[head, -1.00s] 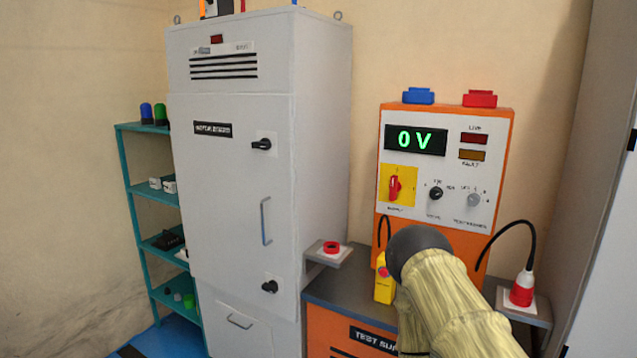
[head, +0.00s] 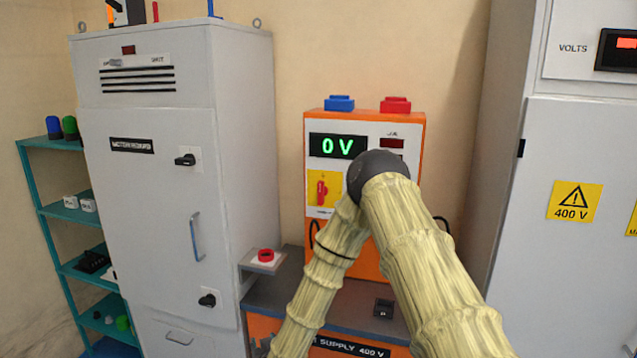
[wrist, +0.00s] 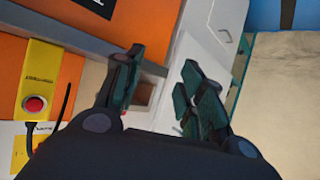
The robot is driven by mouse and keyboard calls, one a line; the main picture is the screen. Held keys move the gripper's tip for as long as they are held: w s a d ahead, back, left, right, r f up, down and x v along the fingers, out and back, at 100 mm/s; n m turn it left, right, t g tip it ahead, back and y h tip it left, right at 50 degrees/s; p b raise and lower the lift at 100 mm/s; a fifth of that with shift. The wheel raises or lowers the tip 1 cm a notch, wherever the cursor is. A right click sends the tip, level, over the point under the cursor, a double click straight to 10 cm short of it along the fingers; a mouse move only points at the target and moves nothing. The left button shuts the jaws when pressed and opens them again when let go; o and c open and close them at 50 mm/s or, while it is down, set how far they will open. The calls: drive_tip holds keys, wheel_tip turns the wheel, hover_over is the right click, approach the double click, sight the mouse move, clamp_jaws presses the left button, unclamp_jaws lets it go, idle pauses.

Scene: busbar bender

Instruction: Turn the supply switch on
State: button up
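The supply switch (head: 321,192) is a red handle on a yellow plate on the orange test supply's front panel. Its handle looks upright, below a green display (head: 338,146) reading 0 V. My arm covers the panel's right part in the head view. My gripper (wrist: 160,90) shows in the wrist view with its fingers apart and nothing between them. It is away from the switch; the head view does not show its fingers clearly. A yellow patch (wrist: 19,152) at the wrist view's lower left may be the switch plate.
A yellow box with a red button (wrist: 35,104) is at the wrist view's left. A grey cabinet (head: 150,230) stands left of the supply, with a red button on a small shelf (head: 265,259) between. A cabinet marked 400 V (head: 560,260) is at right.

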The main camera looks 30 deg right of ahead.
drive_tip(key=w+d+r+m+t+h+p, duration=0.1)
drive_tip(key=w+d+r+h, duration=0.1)
drive_tip(key=w+d+r, duration=0.35)
drive_tip(key=w+d+r+m+h+p, duration=0.1)
drive_tip(key=w+d+r+h, duration=0.1)
drive_tip(key=r, duration=0.6)
drive_tip(key=w+d+r+m+t+h, duration=0.1)
drive_tip(key=w+d+r+m+h, duration=0.2)
drive_tip(key=r, duration=0.4)
drive_tip(key=m+g+h+p, duration=0.2)
drive_tip(key=m+h+p, duration=0.1)
drive_tip(key=h, duration=0.1)
approach(320, 189)
drive_tip(key=p+x, duration=0.3)
drive_tip(key=x, duration=0.7)
clamp_jaws()
